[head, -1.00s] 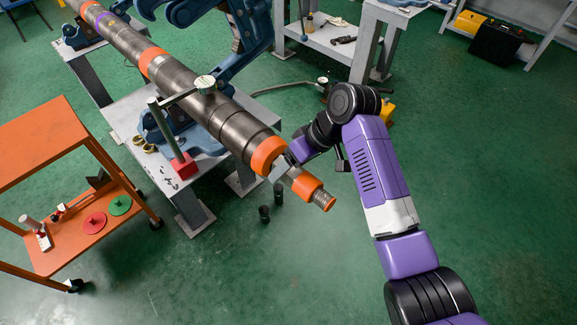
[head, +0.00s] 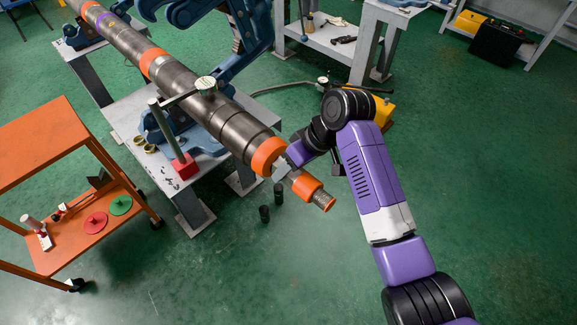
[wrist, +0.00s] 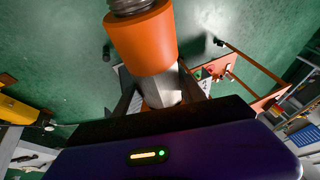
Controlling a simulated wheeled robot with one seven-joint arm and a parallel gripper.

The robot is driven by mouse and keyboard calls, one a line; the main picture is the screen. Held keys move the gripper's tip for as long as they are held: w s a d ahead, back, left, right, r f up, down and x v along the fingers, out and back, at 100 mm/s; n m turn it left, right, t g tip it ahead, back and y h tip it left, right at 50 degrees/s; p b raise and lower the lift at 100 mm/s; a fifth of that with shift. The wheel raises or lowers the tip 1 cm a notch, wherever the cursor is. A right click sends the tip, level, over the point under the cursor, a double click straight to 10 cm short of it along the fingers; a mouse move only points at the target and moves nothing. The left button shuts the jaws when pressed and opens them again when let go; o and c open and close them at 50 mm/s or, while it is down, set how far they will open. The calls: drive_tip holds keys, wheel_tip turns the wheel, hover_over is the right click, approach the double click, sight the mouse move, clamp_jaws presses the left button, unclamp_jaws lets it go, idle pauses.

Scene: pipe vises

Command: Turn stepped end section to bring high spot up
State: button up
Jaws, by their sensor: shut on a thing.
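A long dark pipe (head: 180,82) with orange bands runs from the far left down to the right. Its stepped end section (head: 305,186) has a narrower orange ring and a threaded tip. My gripper (head: 282,169) is shut on the grey part of this end section, between the large orange collar (head: 268,155) and the smaller ring. The wrist view shows the grey part (wrist: 160,92) between my fingers, with the orange ring (wrist: 145,42) just beyond. A dial gauge (head: 206,85) on a stand with a red base (head: 184,167) sits over the pipe. Its reading is too small to tell.
A blue vise (head: 160,128) supports the pipe on a grey table (head: 125,115). An orange cart (head: 40,140) with red and green discs stands at the left. Floor at the lower middle is clear.

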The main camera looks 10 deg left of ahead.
drive_tip(key=shift+s+a+r+n+t+h+p, duration=0.15)
drive_tip(key=shift+n+t+h+p, duration=0.15)
drive_tip(key=shift+t+h+p, duration=0.5)
drive_tip(key=shift+s+t+h+p, duration=0.1)
drive_tip(key=shift+t+h+p, duration=0.65)
drive_tip(key=shift+t, duration=0.25)
drive_tip(key=t+h, duration=0.1)
drive_tip(key=n+t+h, duration=0.1)
drive_tip(key=t, duration=0.1)
drive_tip(key=shift+s+a+f+t, duration=0.1)
drive_tip(key=shift+a+f+t, duration=0.05)
drive_tip(key=shift+f+t, duration=0.15)
drive_tip(key=t+h+b, duration=0.1)
drive_tip(key=n+t+h+b, duration=0.1)
drive_tip(key=shift+f+t+b, duration=0.3)
drive_tip(key=shift+t, duration=0.1)
drive_tip(key=t+h+b, duration=0.1)
drive_tip(key=t+b, duration=0.1)
drive_tip(key=shift+f+n+b, duration=0.15)
drive_tip(key=shift+n+b, duration=0.25)
drive_tip(key=shift+t+h+b, duration=0.35)
drive_tip(key=shift+t+b, duration=0.35)
drive_tip(key=shift+b, duration=0.35)
drive_tip(key=shift+n+b, duration=0.3)
drive_tip(key=shift+b, duration=0.05)
drive_tip(key=shift+r+t+h, duration=0.25)
drive_tip(key=shift+t+h, duration=0.05)
drive_tip(key=shift+t, duration=0.1)
